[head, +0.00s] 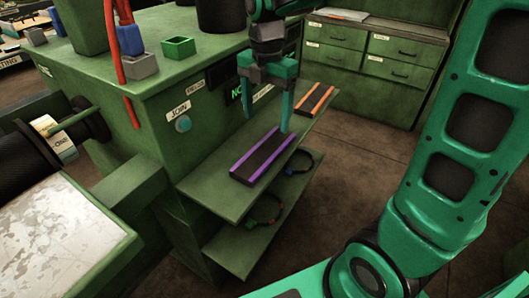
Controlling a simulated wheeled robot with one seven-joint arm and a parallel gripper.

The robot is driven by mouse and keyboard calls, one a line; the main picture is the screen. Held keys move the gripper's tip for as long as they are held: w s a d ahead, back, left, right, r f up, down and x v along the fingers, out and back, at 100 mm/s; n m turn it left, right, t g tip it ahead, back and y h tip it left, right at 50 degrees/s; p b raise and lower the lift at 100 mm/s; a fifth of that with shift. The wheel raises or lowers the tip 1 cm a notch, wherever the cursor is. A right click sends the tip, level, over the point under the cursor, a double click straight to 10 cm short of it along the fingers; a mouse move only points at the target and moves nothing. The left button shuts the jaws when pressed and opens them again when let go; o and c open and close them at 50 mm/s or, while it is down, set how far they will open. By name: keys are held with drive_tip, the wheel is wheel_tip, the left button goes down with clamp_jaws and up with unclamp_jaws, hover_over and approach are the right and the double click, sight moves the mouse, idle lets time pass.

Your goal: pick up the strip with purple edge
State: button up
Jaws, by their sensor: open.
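The strip with purple edge (264,157) is a dark flat strip with purple along its long sides. It lies on the upper green shelf (212,196) on the side of the green machine. My gripper (266,125) points down over the far part of this strip, its two teal fingers apart and nothing held between them. One finger tip is near the strip's far right end; I cannot tell whether it touches. A second strip with orange edges (315,99) lies farther back on the same shelf.
A lower shelf (240,249) holds a dark ring with coloured parts (265,212); another dark ring (303,163) lies farther back. The green machine (150,90) rises left of the shelf, with a JOIN button (183,124). Green drawers (390,70) stand behind. Open floor (365,160) lies right.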

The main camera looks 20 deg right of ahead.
hover_over(265, 155)
drive_tip(key=f, duration=0.4)
drive_tip(key=shift+w+d+f, duration=0.2)
drive_tip(key=shift+f, duration=0.1)
drive_tip(key=f, duration=0.4)
drive_tip(key=shift+s+a+f, duration=0.15)
drive_tip(key=shift+s, duration=0.1)
drive_tip(key=shift+f, duration=0.65)
drive_tip(key=shift+c, duration=0.4)
drive_tip(key=c, duration=1.1)
